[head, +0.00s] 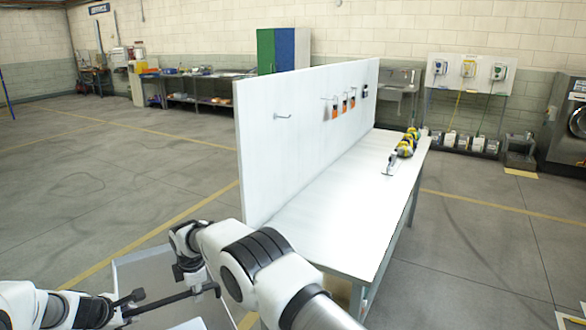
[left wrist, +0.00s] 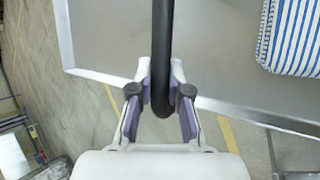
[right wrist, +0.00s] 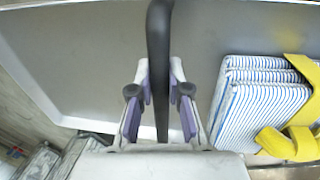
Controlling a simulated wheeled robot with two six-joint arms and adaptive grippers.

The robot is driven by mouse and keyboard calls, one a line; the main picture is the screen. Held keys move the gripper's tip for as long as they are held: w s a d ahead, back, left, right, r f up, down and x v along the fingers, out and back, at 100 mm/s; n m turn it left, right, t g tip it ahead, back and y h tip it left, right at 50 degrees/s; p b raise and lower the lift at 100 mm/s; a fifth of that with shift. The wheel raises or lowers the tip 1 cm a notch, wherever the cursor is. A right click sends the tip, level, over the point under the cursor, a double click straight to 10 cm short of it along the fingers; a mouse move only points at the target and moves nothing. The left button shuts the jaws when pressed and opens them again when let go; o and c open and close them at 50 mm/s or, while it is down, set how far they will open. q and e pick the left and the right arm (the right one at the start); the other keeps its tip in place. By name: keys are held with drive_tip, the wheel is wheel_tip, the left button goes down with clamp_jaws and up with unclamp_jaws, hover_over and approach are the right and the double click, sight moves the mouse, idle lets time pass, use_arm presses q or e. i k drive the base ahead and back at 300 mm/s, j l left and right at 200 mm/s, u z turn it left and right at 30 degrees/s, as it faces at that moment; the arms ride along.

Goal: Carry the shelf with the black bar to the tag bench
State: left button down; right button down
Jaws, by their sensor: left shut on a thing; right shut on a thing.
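The shelf (head: 138,266), a grey tray-like plate with a pale rim, is low at the front left of the head view, partly hidden by my arms. Its black bar (head: 165,303) runs between my grippers. My left gripper (head: 135,296) is shut on the bar, whose end shows between the fingers in the left wrist view (left wrist: 162,60). My right gripper (head: 208,288) is shut on the bar too, seen in the right wrist view (right wrist: 159,60). Blue-and-white striped folded cloth (right wrist: 255,105) lies on the shelf with yellow straps (right wrist: 300,130). The white-topped bench (head: 335,215) stands to the right.
A tall white panel (head: 300,150) with hooks and small orange-black items rises along the bench's left side. Yellow-black tools (head: 404,146) lie at its far end. Open floor (head: 90,190) with yellow lines is at left. Back-wall worktables (head: 205,87) and a cabinet (head: 283,50) are distant.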

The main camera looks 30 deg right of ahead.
sight(353, 214)
drive_tip(key=i+z, duration=0.1)
drive_tip(key=z, duration=0.8)
drive_tip(key=i+j+z, duration=0.1)
drive_tip(key=z, duration=0.35)
drive_tip(key=i+j+z, duration=0.1)
drive_tip(key=z, duration=0.35)
drive_tip(key=i+z, duration=0.2)
drive_tip(key=i+j, duration=0.25)
drive_tip(key=j, duration=0.15)
drive_tip(key=i+j, duration=0.2)
drive_tip(key=j, duration=0.15)
drive_tip(key=i+j, duration=0.25)
drive_tip(key=j, duration=0.15)
drive_tip(key=i+j, duration=0.45)
drive_tip(key=j, duration=0.3)
